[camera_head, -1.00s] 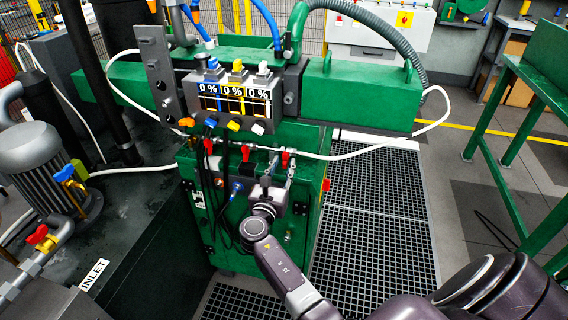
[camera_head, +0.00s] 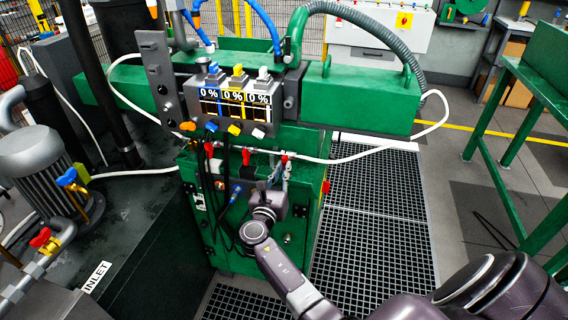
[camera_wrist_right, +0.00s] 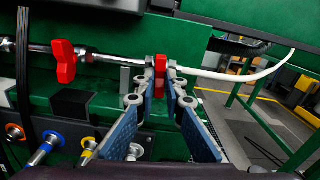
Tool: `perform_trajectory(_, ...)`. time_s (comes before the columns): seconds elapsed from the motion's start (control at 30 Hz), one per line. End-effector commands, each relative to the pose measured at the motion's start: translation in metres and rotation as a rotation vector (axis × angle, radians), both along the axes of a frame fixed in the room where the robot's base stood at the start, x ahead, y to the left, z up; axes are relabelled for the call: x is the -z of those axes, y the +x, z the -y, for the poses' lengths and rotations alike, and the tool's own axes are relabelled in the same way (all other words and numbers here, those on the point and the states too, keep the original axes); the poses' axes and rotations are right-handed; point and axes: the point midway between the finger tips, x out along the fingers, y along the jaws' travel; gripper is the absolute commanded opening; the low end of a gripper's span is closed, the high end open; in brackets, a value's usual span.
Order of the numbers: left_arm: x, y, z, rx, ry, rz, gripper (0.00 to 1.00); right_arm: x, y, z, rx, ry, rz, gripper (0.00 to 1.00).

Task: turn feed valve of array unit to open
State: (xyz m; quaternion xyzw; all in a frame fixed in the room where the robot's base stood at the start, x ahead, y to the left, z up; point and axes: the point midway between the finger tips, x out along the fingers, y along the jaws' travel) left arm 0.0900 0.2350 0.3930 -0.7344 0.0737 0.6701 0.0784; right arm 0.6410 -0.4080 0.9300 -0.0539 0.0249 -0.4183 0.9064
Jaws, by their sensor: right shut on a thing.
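The green array unit (camera_head: 300,215) stands in the middle of the head view, with a row of red valve handles on a pipe below its 0 % displays (camera_head: 234,102). The rightmost red handle (camera_head: 284,158) is at my right gripper (camera_head: 277,180). In the right wrist view, my right gripper (camera_wrist_right: 166,84) is shut on this red handle (camera_wrist_right: 159,68), with its blue-padded fingers on either side. A second red handle (camera_wrist_right: 62,62) stands upright to the left on the same pipe. My left gripper is out of view.
Black hoses (camera_head: 212,190) hang down the front of the unit left of my gripper. A white hose (camera_head: 350,156) runs right from the pipe. Grated floor (camera_head: 380,200) lies clear to the right. A motor (camera_head: 40,165) stands at the left.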

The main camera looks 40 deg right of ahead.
Motion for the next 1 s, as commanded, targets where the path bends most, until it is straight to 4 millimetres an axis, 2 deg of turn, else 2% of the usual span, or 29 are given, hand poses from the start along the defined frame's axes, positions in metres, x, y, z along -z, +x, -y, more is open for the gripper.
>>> perform_trajectory(0.03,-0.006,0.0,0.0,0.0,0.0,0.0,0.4,-0.002,0.0,0.0,-0.001,-0.014,-0.02,0.0)
perform_trajectory(0.5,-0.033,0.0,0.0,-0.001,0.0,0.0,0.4,-0.001,0.0,0.0,-0.001,-0.157,-0.188,0.0)
perform_trajectory(1.0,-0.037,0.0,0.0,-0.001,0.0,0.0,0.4,0.001,0.0,-0.001,-0.002,-0.188,-0.224,0.0)
